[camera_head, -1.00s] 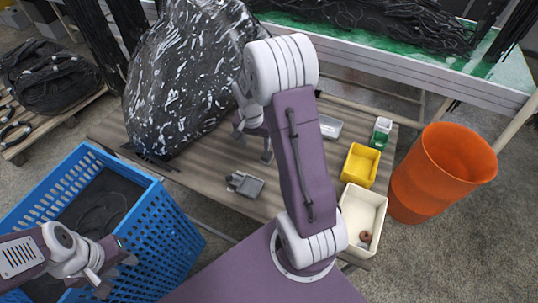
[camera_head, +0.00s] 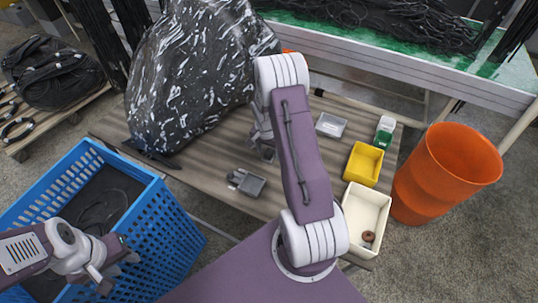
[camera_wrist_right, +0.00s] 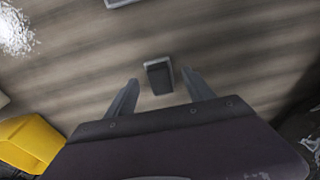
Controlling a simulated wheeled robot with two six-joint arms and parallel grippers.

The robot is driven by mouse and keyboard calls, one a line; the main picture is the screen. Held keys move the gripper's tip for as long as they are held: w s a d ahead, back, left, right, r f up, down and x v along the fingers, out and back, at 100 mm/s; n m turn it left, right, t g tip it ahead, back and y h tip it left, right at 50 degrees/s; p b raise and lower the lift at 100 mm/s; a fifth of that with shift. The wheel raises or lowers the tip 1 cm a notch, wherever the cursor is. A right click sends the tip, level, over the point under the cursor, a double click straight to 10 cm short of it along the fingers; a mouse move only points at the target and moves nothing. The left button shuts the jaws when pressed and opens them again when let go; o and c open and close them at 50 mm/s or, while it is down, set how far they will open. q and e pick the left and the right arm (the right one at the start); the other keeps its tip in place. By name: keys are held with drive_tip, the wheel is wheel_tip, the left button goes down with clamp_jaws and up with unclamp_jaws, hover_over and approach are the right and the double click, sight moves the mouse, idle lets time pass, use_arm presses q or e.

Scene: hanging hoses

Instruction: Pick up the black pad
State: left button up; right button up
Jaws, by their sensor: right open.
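The black pad (camera_wrist_right: 159,76) shows in the right wrist view as a small dark block with a paler grey edge, lying on the brown board. My right gripper (camera_wrist_right: 160,88) is open, with one finger to each side of the pad's near end, and holds nothing. In the head view the right gripper (camera_head: 262,140) is over the board and partly behind my arm. I cannot make out the pad for sure there. My left gripper (camera_head: 118,271) is open and empty over the blue crate (camera_head: 172,222).
A grey device (camera_head: 246,182) lies on the board, left of my right arm. A large black bag (camera_head: 195,75) stands behind it. A grey tray (camera_head: 331,125), yellow bin (camera_head: 363,164), cream bin (camera_head: 366,215) and orange bucket (camera_head: 445,172) are to the right.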

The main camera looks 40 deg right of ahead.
drive_tip(key=shift+w+d+f, duration=0.15)
drive_tip(key=shift+f, duration=0.5)
drive_tip(key=shift+r, duration=0.1)
clamp_jaws()
drive_tip(key=shift+r, duration=0.1)
drive_tip(key=shift+r, duration=0.3)
drive_tip(key=r, duration=0.2)
drive_tip(key=d+r, duration=0.1)
drive_tip(key=r, duration=0.1)
drive_tip(key=shift+s+d, duration=0.1)
drive_tip(key=shift+s, duration=0.2)
drive_tip(key=s+d+r, duration=0.4)
drive_tip(key=d+r, duration=0.2)
drive_tip(key=d, duration=0.3)
drive_tip(key=shift+d, duration=0.25)
